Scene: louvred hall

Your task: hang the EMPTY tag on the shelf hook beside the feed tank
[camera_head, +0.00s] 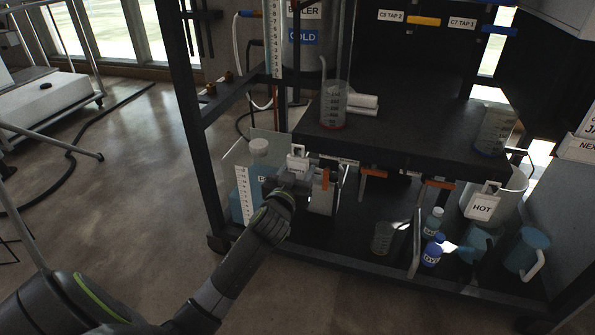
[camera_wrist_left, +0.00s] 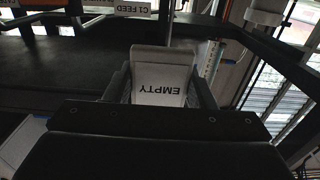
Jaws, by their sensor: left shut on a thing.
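My left gripper (camera_head: 298,172) is shut on the white EMPTY tag (camera_head: 297,162), just below the front edge of the shelf. In the left wrist view the tag (camera_wrist_left: 162,75) is between the two fingers, its word upside down. A translucent tank with blue liquid, a white cap and a scale strip (camera_head: 243,196) stands left of the gripper on the lower deck; it looks like the feed tank. A C1 FEED label (camera_wrist_left: 133,7) shows ahead in the left wrist view. I cannot make out the shelf hook clearly, nor whether the tag touches it. My right gripper is not in view.
A dark upright post (camera_head: 197,130) stands left of the tank. Orange-handled parts (camera_head: 373,173) line the shelf's front edge. A HOT tag (camera_head: 482,206) hangs by a pale vessel at right. Bottles (camera_head: 432,250) and beakers stand on the lower deck. Open floor lies left.

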